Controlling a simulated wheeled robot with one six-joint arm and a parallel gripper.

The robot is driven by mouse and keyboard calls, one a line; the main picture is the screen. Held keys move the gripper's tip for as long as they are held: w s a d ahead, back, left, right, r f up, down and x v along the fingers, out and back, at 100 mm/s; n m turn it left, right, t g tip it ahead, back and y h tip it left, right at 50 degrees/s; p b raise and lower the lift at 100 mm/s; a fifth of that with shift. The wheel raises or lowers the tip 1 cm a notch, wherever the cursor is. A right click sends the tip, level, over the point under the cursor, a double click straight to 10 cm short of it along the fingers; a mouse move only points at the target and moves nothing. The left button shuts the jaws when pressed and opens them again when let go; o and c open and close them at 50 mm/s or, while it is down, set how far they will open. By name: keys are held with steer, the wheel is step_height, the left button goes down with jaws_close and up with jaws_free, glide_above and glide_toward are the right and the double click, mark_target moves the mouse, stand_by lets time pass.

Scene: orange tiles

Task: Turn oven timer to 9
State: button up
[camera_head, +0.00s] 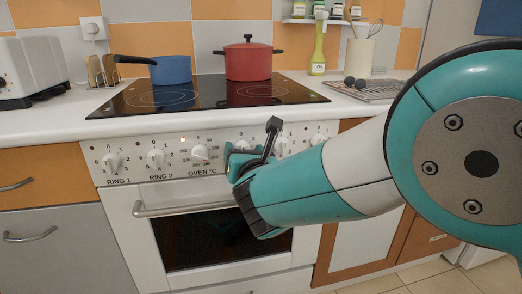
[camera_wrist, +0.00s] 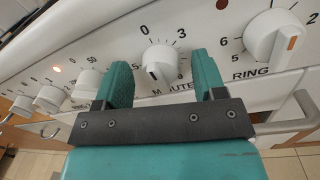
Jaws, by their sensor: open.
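The oven timer knob (camera_wrist: 159,62) is white and round, with MINUTES partly readable below it and the numbers 0, 3 and 9 around it. A dark mark on its grip faces down and slightly left in the wrist view. My gripper (camera_wrist: 162,78) is open, with one teal finger to the left of the knob and the other to the right. Contact with the knob cannot be told. In the head view my gripper (camera_head: 241,158) is at the panel and covers much of the timer knob.
A RING knob (camera_wrist: 272,38) stands close to the right finger; the OVEN knob (camera_head: 200,153) is to the left. The oven door handle (camera_head: 185,210) sticks out below the panel. A blue pan (camera_head: 171,70) and red pot (camera_head: 249,62) stand on the hob.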

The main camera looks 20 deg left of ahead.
steer(key=shift+c, duration=0.2)
steer(key=c, duration=0.9)
